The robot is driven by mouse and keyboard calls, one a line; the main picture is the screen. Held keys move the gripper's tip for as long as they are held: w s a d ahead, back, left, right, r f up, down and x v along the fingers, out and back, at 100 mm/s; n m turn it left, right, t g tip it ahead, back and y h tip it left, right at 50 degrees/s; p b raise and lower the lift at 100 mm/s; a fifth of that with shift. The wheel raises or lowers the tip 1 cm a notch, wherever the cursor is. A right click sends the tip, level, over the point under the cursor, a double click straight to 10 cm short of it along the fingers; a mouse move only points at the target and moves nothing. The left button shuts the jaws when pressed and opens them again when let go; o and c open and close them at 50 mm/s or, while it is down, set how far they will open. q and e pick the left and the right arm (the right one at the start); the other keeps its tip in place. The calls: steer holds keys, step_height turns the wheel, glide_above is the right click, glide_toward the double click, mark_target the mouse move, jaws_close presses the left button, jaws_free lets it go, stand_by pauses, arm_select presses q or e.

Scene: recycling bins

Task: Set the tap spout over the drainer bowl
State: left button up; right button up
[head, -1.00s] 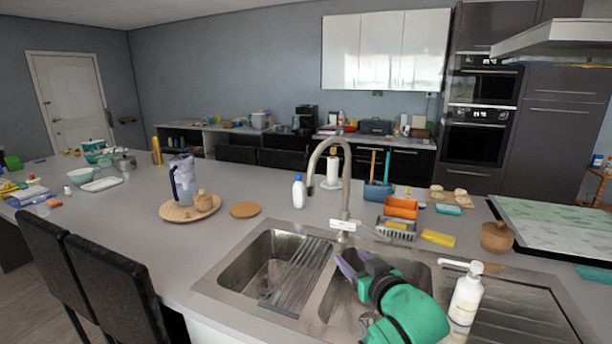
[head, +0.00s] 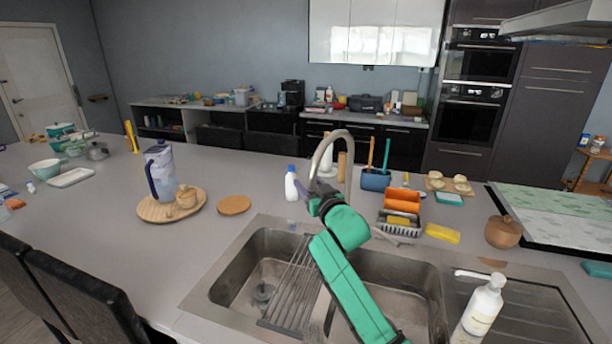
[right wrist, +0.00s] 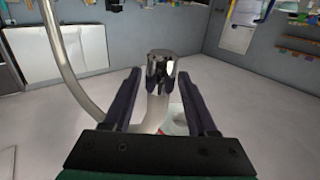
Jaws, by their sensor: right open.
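The tap (head: 348,168) has a tall, arched metal spout, and its end hangs on the left side of the arch. My right gripper (head: 318,196) is at that hanging end, with its green and black wrist over the sink. In the right wrist view, the chrome spout end (right wrist: 160,68) stands between the two open fingers of the gripper (right wrist: 159,76), with gaps on both sides. The left sink bowl (head: 228,285) has a metal drainer rack (head: 290,290) across its right part. My arm partly covers the right bowl (head: 405,285). My left gripper is out of view.
A white soap bottle (head: 480,310) stands right of the sink. A white bottle (head: 291,184) stands behind the sink, left of the tap. An orange caddy (head: 402,200) and yellow sponge (head: 442,233) lie to the right. A jug (head: 160,172) stands on a round board.

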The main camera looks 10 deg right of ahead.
steer(key=shift+w+r, duration=0.3)
steer(key=shift+w, duration=0.25)
steer(key=shift+w+a+f, duration=0.1)
steer(key=shift+w+f, duration=0.05)
steer(key=shift+w, duration=0.05)
steer(key=c, duration=0.8)
jaws_close()
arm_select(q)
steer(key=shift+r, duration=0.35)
